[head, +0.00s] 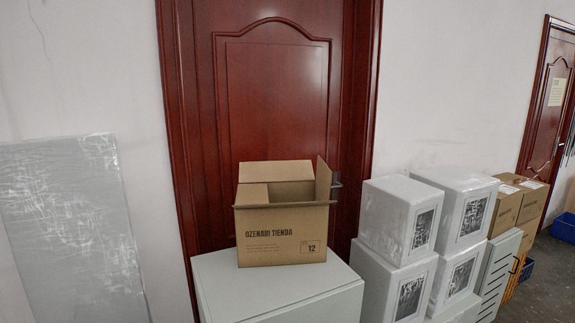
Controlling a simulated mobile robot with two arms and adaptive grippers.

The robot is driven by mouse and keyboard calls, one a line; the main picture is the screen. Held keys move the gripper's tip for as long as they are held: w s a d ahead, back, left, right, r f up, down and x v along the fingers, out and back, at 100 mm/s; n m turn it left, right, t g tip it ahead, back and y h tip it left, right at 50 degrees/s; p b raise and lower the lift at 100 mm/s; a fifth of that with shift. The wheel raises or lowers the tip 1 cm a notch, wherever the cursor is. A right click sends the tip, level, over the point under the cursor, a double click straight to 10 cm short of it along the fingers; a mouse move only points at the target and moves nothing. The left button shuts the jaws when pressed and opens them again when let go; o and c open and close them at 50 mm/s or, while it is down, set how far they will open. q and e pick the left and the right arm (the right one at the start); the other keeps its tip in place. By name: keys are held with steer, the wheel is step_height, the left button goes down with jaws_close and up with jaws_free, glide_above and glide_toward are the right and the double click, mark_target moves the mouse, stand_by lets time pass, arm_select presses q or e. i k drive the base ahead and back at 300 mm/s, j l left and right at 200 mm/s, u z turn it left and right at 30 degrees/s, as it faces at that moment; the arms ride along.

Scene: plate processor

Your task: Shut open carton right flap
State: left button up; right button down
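A brown carton (283,238) stands upright on a white cabinet, with its printed front facing me. Its right flap (323,183) stands up, roughly vertical, at the carton's right side. The back flap (276,171) is raised at the rear. A flap or inner panel (252,194) shows at the left of the opening. The front flap shows only as a thin edge along the front rim. The carton's inside is mostly hidden. Neither of my grippers is in view.
The white cabinet (280,296) has bare top around the carton. A red door (275,100) is close behind, with a small grey handle-like part (337,184) beside the right flap. White wrapped boxes (390,215) are stacked to the right. A wrapped panel (70,230) leans at left.

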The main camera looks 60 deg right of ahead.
mark_target(323, 174)
steer(key=z, duration=2)
steer(key=i+l, duration=0.15)
steer(key=l, duration=0.2)
steer(key=i+l, duration=0.2)
steer(key=l, duration=0.15)
steer(key=i+l, duration=0.15)
steer(key=l, duration=0.15)
steer(key=i+l, duration=0.2)
steer(key=l, duration=0.15)
steer(key=z, duration=0.05)
